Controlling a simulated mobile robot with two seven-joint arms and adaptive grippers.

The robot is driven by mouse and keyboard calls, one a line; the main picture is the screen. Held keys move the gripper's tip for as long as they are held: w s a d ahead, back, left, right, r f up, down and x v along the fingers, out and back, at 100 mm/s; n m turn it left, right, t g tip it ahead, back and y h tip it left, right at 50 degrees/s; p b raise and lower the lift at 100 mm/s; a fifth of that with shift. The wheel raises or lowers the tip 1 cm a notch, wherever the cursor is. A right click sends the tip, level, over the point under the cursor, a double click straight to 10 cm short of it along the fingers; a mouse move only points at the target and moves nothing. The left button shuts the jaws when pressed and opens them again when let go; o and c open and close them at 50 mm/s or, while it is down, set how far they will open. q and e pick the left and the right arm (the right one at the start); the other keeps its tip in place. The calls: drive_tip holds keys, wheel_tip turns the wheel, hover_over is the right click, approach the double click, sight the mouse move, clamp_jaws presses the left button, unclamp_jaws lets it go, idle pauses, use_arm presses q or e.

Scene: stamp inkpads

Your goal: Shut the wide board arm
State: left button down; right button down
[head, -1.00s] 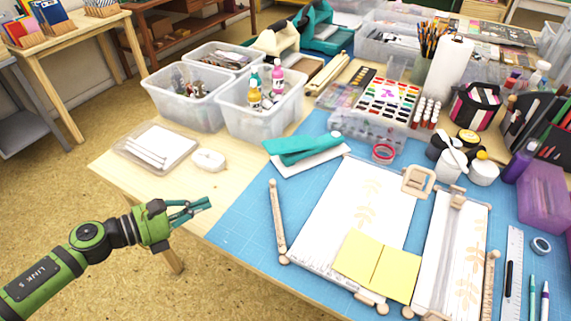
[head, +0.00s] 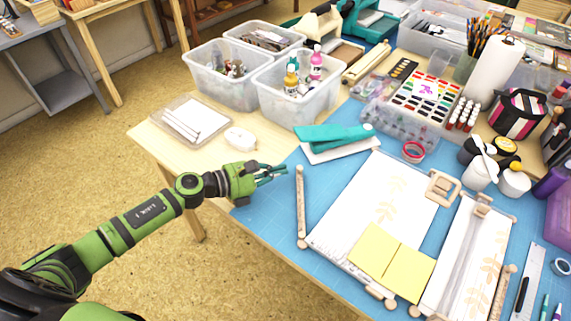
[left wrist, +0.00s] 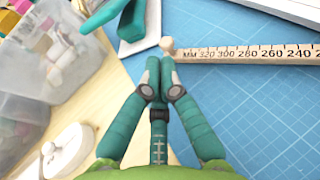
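The wide board (head: 375,205) is a white board with a leaf pattern, lying on the blue mat. A thin wooden arm with a round knob (head: 300,205) stands out along its left side, apart from the board's face; its hinge is hard to make out. In the left wrist view it shows as a wooden ruler strip (left wrist: 245,54) with a millimetre scale and a pale knob at its end. My left gripper (head: 282,172) is left of the arm's far end. Its fingertips (left wrist: 159,66) are together and empty, just short of the knob in the picture. My right gripper is out of view.
A teal stapler-like tool (head: 330,135) lies beyond my left gripper. A white mouse-shaped thing (head: 240,139) and clear bins (head: 297,98) are left of it. Yellow sheets (head: 390,262) lie on the wide board, and a narrower board (head: 462,262) lies to its right.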

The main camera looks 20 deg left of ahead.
sight(298, 169)
use_arm(q)
drive_tip(key=shift+x, duration=1.25)
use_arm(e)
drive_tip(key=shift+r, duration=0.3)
